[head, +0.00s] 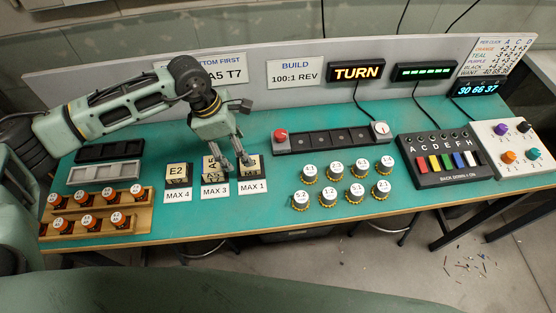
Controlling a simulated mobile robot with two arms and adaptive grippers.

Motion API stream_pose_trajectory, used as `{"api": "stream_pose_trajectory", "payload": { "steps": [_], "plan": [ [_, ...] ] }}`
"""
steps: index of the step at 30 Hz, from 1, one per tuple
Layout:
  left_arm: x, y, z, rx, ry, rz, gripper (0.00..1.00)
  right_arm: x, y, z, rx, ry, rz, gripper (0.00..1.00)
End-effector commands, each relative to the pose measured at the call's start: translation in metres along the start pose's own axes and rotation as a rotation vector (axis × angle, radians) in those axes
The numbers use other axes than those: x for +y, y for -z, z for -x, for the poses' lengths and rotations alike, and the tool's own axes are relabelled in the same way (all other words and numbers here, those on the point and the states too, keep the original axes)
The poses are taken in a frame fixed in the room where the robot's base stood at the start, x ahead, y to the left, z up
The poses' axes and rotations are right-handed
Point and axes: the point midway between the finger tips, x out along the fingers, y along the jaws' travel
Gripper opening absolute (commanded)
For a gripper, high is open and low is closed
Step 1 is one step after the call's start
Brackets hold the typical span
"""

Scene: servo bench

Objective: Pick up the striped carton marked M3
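I cannot read M3 on any carton. A yellow-topped carton marked E2 (177,173) stands at the MAX 4 label. A second yellow and dark carton (210,167), its mark partly hidden by my gripper, stands at the MAX 3 label. A third one (258,166) stands at the MAX 1 label, partly hidden by a finger. My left gripper (236,165) points down between the MAX 3 and MAX 1 cartons. Its fingers are apart, with no carton seen between them. Whether a finger touches a carton is unclear. My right gripper is not in view.
Several gold-rimmed white-topped pieces (328,197) stand mid-bench, before a dark strip with a red knob (280,135). A coloured-key box (447,161) and a knob panel (512,150) are at the right.

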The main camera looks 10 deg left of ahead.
Motion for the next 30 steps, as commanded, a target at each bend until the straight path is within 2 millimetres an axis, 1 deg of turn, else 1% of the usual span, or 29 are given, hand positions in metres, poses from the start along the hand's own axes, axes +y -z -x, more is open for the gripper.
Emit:
{"api": "stream_pose_trajectory", "payload": {
  "steps": [2, 9, 12, 16, 18, 21, 24, 29, 30],
  "plan": [
    [0.002, 0.003, -0.002, -0.003, -0.003, 0.038, 0.66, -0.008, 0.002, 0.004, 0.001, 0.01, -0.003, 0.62],
    [0.002, 0.0, -0.027, -0.005, -0.003, 0.043, 0.66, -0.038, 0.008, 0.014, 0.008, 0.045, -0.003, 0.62],
    [0.002, -0.004, -0.037, -0.005, -0.001, 0.042, 0.66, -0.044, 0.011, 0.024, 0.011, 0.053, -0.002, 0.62],
    [0.004, -0.009, -0.055, -0.004, -0.001, 0.04, 0.66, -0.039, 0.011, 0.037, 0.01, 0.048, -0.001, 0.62],
    [0.004, -0.008, -0.067, -0.004, -0.001, 0.042, 0.66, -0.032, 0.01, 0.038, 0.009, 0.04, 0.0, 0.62],
    [0.005, -0.007, -0.076, -0.004, -0.004, 0.04, 0.66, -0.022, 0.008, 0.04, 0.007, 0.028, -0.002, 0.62],
    [0.005, -0.007, -0.079, -0.004, -0.005, 0.039, 0.66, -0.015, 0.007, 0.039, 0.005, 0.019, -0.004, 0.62],
    [0.005, -0.007, -0.079, -0.004, -0.005, 0.039, 0.66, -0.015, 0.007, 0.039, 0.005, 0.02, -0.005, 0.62],
    [0.005, -0.007, -0.079, -0.004, -0.005, 0.039, 0.62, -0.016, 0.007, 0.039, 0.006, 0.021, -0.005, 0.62]
  ]
}}
